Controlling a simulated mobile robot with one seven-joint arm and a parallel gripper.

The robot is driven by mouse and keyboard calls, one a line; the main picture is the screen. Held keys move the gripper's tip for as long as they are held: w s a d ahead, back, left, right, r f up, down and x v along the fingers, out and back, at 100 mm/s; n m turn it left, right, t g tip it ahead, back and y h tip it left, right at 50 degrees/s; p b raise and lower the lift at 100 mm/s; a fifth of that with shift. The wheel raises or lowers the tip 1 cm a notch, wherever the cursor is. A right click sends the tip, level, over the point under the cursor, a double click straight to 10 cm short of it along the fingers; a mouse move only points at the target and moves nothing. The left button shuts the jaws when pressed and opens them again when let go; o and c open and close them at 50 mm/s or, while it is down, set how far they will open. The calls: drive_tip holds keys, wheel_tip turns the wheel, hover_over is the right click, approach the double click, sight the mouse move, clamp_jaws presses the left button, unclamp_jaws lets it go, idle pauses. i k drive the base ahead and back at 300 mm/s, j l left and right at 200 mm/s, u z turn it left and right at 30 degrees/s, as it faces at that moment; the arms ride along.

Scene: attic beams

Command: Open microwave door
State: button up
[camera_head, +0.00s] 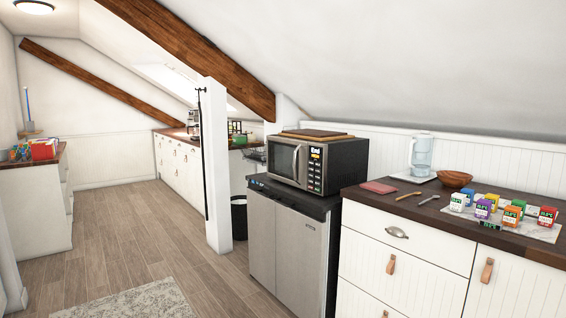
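The microwave (345,166) stands on top of a grey mini fridge (290,240), right of the picture's middle. Its front faces left and toward me. Its door (284,161) looks shut, with a dark window and an upright handle (296,163) at the door's right side. A control panel (314,170) with buttons is to the right of the handle. A wooden board (312,134) lies on top of the microwave. My gripper is not in view.
A white counter (405,270) with a dark top stands right of the fridge. It holds a pitcher (421,153), a bowl (454,179) and several small boxes (483,209). A white post (217,165) stands left of the fridge. The wood floor (120,245) at left is open, with a rug (135,302).

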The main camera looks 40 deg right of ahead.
sight(299, 179)
drive_tip(key=i+l+z, duration=0.1)
drive_tip(key=z, duration=0.3)
drive_tip(key=i+l+z, duration=0.35)
drive_tip(key=i, duration=0.15)
drive_tip(key=i+z, duration=0.3)
drive_tip(key=i, duration=0.2)
drive_tip(key=i+z, duration=0.15)
drive_tip(key=i, duration=1.75)
